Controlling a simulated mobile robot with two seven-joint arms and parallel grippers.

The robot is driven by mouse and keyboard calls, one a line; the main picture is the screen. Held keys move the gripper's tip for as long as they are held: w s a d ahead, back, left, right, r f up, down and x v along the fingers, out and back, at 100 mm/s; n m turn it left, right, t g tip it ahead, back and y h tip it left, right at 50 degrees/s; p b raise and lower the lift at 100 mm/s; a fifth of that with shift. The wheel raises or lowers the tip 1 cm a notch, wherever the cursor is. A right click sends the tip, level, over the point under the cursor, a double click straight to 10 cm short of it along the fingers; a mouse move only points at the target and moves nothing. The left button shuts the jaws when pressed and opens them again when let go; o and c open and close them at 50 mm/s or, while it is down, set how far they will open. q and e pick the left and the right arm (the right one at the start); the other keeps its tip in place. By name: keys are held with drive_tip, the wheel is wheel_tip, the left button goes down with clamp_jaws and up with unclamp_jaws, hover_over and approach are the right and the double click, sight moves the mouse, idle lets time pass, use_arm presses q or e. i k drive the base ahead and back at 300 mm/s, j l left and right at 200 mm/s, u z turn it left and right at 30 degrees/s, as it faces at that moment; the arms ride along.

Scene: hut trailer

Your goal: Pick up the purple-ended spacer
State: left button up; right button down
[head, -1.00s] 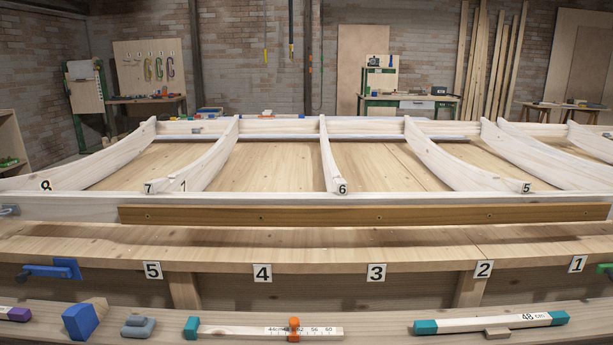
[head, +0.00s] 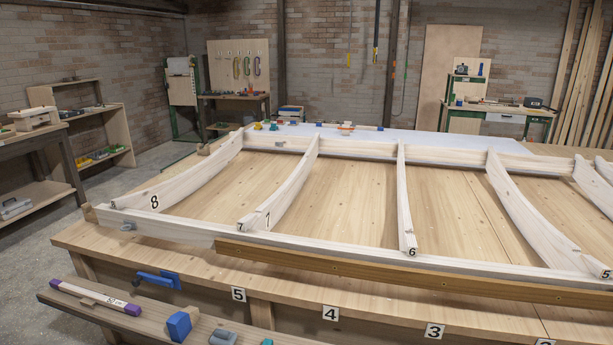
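The purple-ended spacer (head: 95,296) is a pale bar with a purple block at each end and a printed length label that is too small to read surely. It lies at the left of the low front plank (head: 135,322), slanting from upper left to lower right. Neither of my grippers shows in the head view.
A blue wedge-shaped block (head: 179,325) and a grey-blue block (head: 222,338) stand right of the spacer on the plank. A blue clamp (head: 158,279) is on the bench edge behind. The bench (head: 290,285) carries a white ribbed frame (head: 270,240). Floor is clear at left.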

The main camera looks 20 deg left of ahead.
sight(90, 298)
drive_tip(key=u, duration=1.85)
drive_tip(key=i+z, duration=0.1)
drive_tip(key=z, duration=0.3)
drive_tip(key=i+j+z, duration=0.1)
drive_tip(key=z, duration=0.3)
drive_tip(key=i+j+z, duration=0.45)
drive_tip(key=j+z, duration=0.15)
drive_tip(key=j, duration=0.15)
drive_tip(key=i+j+z, duration=0.1)
drive_tip(key=j, duration=0.2)
drive_tip(key=i+j+z, duration=0.1)
drive_tip(key=j, duration=0.2)
drive_tip(key=i+j, duration=0.15)
drive_tip(key=j, duration=0.15)
drive_tip(key=i+j, duration=0.1)
drive_tip(key=j, duration=0.25)
drive_tip(key=i+j, duration=0.15)
drive_tip(key=j, duration=0.2)
drive_tip(key=i+j+z, duration=0.1)
drive_tip(key=j, duration=0.25)
drive_tip(key=i+j, duration=0.15)
drive_tip(key=j, duration=0.2)
drive_tip(key=i+j+z, duration=0.1)
drive_tip(key=j, duration=0.25)
